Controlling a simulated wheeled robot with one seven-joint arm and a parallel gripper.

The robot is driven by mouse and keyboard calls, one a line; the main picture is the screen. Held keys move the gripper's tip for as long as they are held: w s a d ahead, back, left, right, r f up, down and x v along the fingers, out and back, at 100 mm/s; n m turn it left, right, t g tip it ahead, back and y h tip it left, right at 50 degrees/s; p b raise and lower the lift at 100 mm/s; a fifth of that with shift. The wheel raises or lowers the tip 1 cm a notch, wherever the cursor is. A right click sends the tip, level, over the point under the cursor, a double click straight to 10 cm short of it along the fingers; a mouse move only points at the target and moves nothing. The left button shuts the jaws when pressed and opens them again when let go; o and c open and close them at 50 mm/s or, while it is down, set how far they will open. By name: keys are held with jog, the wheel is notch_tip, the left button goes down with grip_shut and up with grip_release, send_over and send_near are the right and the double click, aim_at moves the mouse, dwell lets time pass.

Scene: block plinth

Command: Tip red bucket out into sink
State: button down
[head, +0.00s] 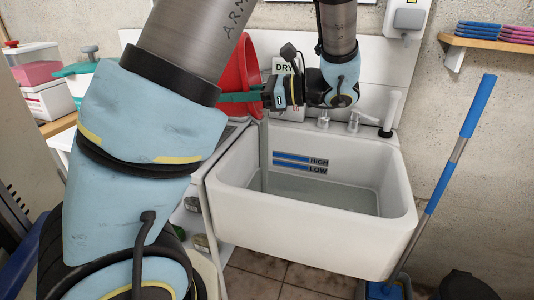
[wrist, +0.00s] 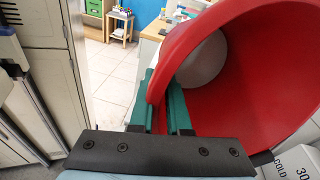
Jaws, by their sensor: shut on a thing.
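The red bucket (head: 252,72) is held tilted above the back left corner of the sink, its mouth toward the right; my arm hides part of it. In the wrist view its red inside (wrist: 250,95) fills the right, with a pale grey round patch (wrist: 205,60) deep inside. My gripper (head: 243,97) has its teal fingers shut on the bucket's rim, one on each side of the wall (wrist: 160,95). The white sink (head: 310,235) holds grey water (head: 320,190). A grey vertical band (head: 264,152) runs below the bucket into the sink; it looks like falling liquid.
Taps (head: 355,122) stand at the sink's back edge. A blue-handled pole (head: 465,135) leans right of the sink. A shelf (head: 490,43) with stacked cloths is on the right wall.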

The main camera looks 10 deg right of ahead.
jog(key=shift+s+d+f+y+p, duration=0.25)
jog(key=shift+d+y+p, duration=0.1)
jog(key=shift+d+y, duration=0.25)
dwell(0.3)
jog(key=shift+s+d+f+t+y, duration=0.1)
jog(key=shift+d+f+t+y, duration=0.2)
jog(key=shift+d+f+y, duration=0.1)
dwell(0.4)
